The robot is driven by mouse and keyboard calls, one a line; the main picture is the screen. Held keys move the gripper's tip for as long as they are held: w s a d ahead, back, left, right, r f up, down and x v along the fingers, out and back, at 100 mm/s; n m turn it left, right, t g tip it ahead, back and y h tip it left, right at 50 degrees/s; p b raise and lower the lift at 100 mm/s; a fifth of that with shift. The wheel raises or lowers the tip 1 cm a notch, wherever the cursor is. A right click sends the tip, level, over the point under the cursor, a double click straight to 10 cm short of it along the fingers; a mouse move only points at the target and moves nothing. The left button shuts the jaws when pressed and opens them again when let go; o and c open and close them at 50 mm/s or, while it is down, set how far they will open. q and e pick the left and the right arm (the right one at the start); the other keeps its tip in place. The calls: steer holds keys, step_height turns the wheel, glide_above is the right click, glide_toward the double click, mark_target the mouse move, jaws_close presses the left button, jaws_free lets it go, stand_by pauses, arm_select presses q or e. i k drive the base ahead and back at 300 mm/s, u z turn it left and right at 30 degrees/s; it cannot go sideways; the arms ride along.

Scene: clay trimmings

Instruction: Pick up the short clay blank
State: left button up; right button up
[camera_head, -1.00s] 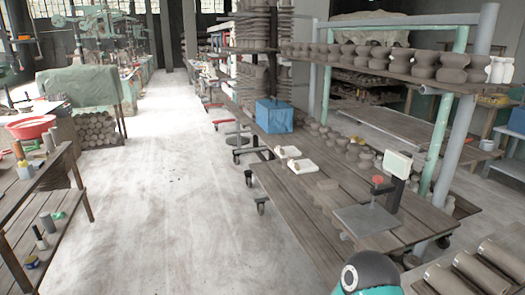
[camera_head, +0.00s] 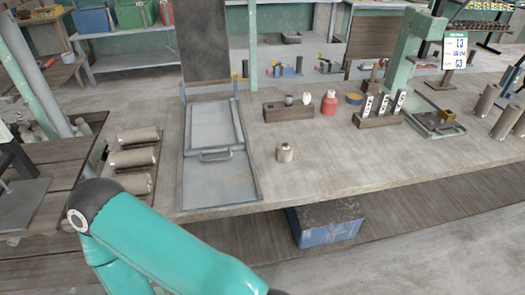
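A short tan-grey cylinder with a small knob on top (camera_head: 285,153) stands upright on the bench, right of a metal tray; I cannot tell if it is the short clay blank. Three brown-grey clay cylinders lie side by side on a rack at the left, one of them the middle cylinder (camera_head: 133,158). More cylinders stand at the right end of the bench, among them a tall one (camera_head: 487,100). A teal link of my arm crosses the lower left. Neither gripper shows in the view.
The metal tray with a handle (camera_head: 222,181) lies on the bench (camera_head: 340,170). Behind are a wooden block with small items (camera_head: 288,112), a red bottle (camera_head: 329,104) and a green press (camera_head: 403,55). A blue crate (camera_head: 327,224) stands underneath. The bench front right of centre is clear.

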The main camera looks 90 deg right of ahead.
mark_target(284, 149)
steer(key=u, duration=1.1)
steer(key=i, duration=0.1)
steer(key=z, duration=2.45)
steer(key=i, duration=0.25)
steer(key=z, duration=1.85)
steer(key=k, duration=0.5)
steer(key=z, duration=0.5)
steer(key=i, duration=0.25)
steer(key=u, duration=0.1)
